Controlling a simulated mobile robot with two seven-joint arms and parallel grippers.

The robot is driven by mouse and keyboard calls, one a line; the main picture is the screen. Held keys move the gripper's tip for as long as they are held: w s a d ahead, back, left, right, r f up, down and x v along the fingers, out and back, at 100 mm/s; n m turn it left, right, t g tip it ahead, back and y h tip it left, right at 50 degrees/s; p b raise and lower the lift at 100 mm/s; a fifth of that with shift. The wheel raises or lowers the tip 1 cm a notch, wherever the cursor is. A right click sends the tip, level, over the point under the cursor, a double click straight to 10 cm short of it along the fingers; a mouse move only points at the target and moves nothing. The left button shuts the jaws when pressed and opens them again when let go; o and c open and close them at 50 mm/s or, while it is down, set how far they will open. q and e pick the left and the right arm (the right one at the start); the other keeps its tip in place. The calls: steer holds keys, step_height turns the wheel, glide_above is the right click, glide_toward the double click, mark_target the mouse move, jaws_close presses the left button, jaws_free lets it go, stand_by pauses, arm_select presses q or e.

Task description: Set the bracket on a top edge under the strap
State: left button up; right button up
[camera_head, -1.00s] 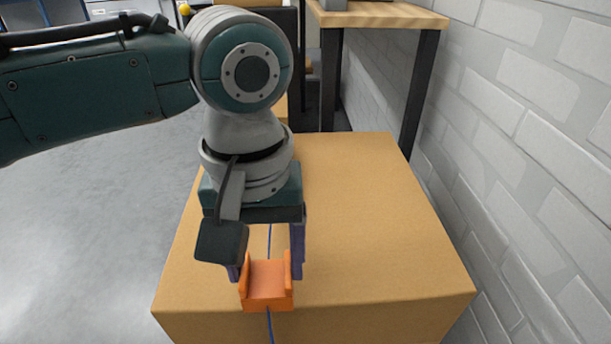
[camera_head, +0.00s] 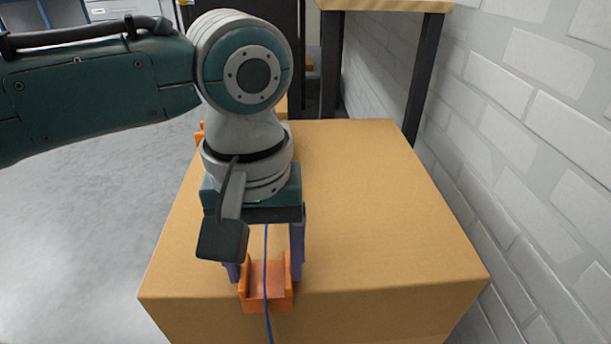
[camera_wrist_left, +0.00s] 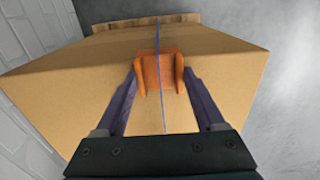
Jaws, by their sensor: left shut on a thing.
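The orange bracket (camera_head: 254,297) is at the near top edge of a large cardboard carton (camera_head: 370,220). The thin blue strap (camera_head: 268,318) runs over the carton top and passes in front of the bracket's middle, between its two raised sides. In the left wrist view the strap (camera_wrist_left: 157,35) also crosses over the bracket (camera_wrist_left: 172,72). My left gripper (camera_head: 265,274) has its purple fingers on either side of the bracket and is shut on it. I cannot tell whether the bracket fully rests on the edge. My right gripper is not in view.
Another orange piece (camera_head: 199,132) shows at the carton's far left edge, partly hidden behind my arm. A white brick wall (camera_head: 540,150) runs close along the right. A wooden-topped table (camera_head: 385,5) stands behind. The carton top right of the gripper is clear.

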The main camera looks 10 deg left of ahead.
arm_select(q)
steer(key=o, duration=1.3)
steer(key=shift+r+p, duration=1.1)
steer(key=shift+p, duration=0.4)
step_height(320, 180, up, 6)
steer(key=p, duration=0.8)
